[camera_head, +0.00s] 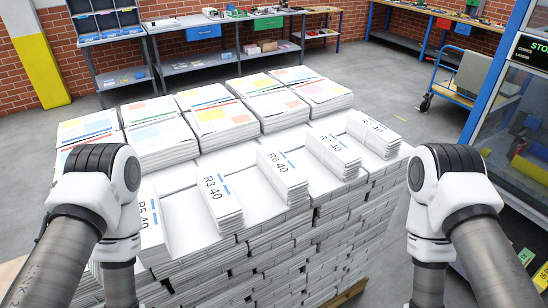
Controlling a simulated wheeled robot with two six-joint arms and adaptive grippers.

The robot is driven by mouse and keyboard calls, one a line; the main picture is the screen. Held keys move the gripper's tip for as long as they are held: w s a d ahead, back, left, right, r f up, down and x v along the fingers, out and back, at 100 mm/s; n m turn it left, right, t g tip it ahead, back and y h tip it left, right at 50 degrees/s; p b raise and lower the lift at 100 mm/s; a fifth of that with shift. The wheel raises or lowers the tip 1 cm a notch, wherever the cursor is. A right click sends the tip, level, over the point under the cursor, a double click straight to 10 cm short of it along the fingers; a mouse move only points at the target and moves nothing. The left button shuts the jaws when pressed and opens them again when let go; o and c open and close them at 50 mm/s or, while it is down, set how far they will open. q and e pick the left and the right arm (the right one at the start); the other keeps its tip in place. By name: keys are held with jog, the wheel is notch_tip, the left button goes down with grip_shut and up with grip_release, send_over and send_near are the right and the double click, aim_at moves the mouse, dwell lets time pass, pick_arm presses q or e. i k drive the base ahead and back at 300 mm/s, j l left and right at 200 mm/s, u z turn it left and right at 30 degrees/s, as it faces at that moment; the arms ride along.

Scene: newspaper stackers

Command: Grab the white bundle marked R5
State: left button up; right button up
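White newspaper bundles lie in a row on top of a large stack. The leftmost bundle (152,234) has a label that seems to read R5 40; it is partly hidden behind my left arm. To its right are a bundle marked R3 40 (222,206) and one marked R6 40 (284,180). Two more bundles, one at the right (334,155) and one at the far right (374,135), have labels too small to read surely. My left arm is at the left front of the stack and my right arm is at its right. Both grippers are outside the picture.
Taller piles of printed newspapers (210,116) stand along the back of the stack (290,250). Workbenches (180,68) line the brick wall behind. A blue cart (447,85) and a glass-fronted machine (515,130) stand at the right. Grey floor lies between them.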

aim_at(156, 251)
jog(key=k, duration=0.7)
jog(key=i+l, duration=0.7)
jog(key=l, duration=0.15)
jog(key=i+l, duration=0.7)
jog(key=l, duration=0.15)
